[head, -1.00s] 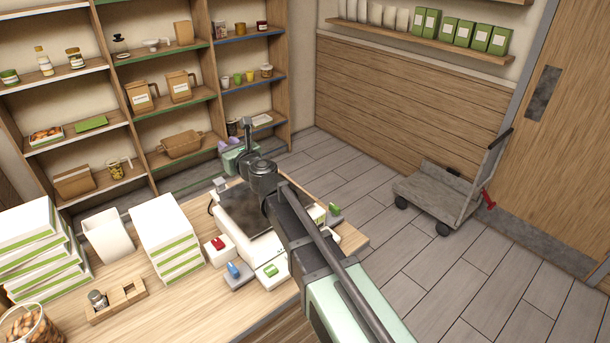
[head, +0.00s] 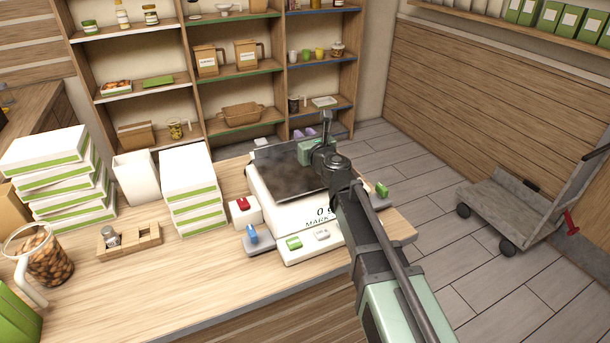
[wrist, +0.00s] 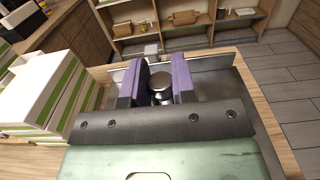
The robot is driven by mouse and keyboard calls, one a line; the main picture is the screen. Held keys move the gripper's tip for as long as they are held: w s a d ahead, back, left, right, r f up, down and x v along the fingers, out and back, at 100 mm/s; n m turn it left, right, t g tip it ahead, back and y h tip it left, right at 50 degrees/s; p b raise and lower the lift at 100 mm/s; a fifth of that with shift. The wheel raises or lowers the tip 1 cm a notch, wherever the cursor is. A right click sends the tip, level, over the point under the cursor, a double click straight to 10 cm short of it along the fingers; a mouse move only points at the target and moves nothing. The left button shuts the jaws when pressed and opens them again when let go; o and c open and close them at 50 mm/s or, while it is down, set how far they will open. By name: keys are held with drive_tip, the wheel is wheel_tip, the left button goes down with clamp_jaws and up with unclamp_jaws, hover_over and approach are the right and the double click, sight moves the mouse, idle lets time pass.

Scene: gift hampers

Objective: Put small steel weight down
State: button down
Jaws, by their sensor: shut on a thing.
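My gripper (wrist: 160,84) has two purple fingers shut on the small steel weight (wrist: 160,94), a shiny round-topped piece, in the wrist view. The weight is held over the dark plate of the scale; whether it touches the plate I cannot tell. In the head view my gripper (head: 304,134) is at the back edge of the scale (head: 262,205), and the weight is hidden there. The scale is white with a dark square plate (head: 285,172) and a partly covered front display. A wooden weight block (head: 140,240) on the counter holds another metal weight (head: 111,237).
White box stacks (head: 62,170) (head: 188,180) and a white bin (head: 136,178) stand left of the scale. A jar of nuts (head: 45,258) is at the front left. Shelves (head: 235,72) stand behind. The counter front is clear. A trolley (head: 510,210) stands on the floor at right.

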drive_tip(key=shift+f, duration=0.45)
wheel_tip(320, 180, down, 5)
drive_tip(key=b, duration=0.4)
drive_tip(key=shift+r, duration=0.55)
drive_tip(key=shift+f, duration=0.25)
drive_tip(key=c, duration=0.9)
unclamp_jaws()
drive_tip(key=shift+c, duration=0.2)
drive_tip(key=shift+r, duration=0.2)
drive_tip(key=shift+s+d, duration=0.15)
drive_tip(key=shift+s, duration=0.1)
drive_tip(key=v, duration=1.1)
drive_tip(key=shift+s+d, duration=0.15)
drive_tip(key=shift+s, duration=0.15)
